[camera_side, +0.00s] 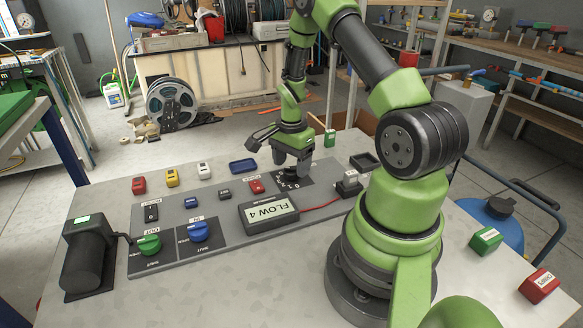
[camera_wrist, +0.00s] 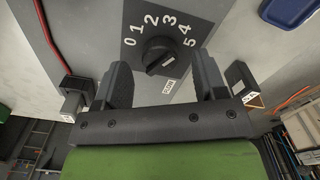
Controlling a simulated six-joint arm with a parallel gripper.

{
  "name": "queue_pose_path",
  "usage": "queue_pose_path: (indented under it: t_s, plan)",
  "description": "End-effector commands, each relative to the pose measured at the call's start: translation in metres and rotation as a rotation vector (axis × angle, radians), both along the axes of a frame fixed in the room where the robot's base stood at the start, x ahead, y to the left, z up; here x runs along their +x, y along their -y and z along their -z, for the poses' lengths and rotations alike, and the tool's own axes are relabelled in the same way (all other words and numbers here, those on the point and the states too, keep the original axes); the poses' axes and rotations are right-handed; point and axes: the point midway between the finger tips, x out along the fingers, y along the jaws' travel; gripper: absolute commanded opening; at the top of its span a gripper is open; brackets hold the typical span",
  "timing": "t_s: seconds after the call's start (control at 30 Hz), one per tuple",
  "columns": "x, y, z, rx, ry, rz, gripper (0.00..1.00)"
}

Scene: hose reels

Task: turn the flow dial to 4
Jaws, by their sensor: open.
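The flow dial (camera_wrist: 158,52) is a round black knob on a dark plate (camera_wrist: 205,12) marked 0 to 5 in white. The knob has a raised grip bar with a pale mark, lying tilted; I cannot tell which number it points at. My gripper (camera_wrist: 163,66) is open, with one finger on each side of the knob and visible gaps between. In the side view, my gripper (camera_side: 293,168) points down over the dial plate (camera_side: 305,181) and hides most of the knob. A display box (camera_side: 268,213) reads "FLOW 4", upside down in the side view.
A red cable (camera_side: 322,206) runs from the display to a small box (camera_side: 349,184) at right.

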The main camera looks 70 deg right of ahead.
Motion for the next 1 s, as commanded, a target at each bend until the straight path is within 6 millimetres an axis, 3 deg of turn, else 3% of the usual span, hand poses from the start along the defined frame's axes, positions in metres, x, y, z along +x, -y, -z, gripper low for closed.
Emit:
queue_pose_path:
  t_s: [0.2,0.4,1.0]
  plan:
    - [0.001,0.001,-0.045,-0.004,0.005,0.0,0.65]
    - [0.0,0.0,-0.074,-0.002,0.003,0.0,0.65]
    - [0.001,-0.002,-0.084,-0.002,0.003,-0.007,0.65]
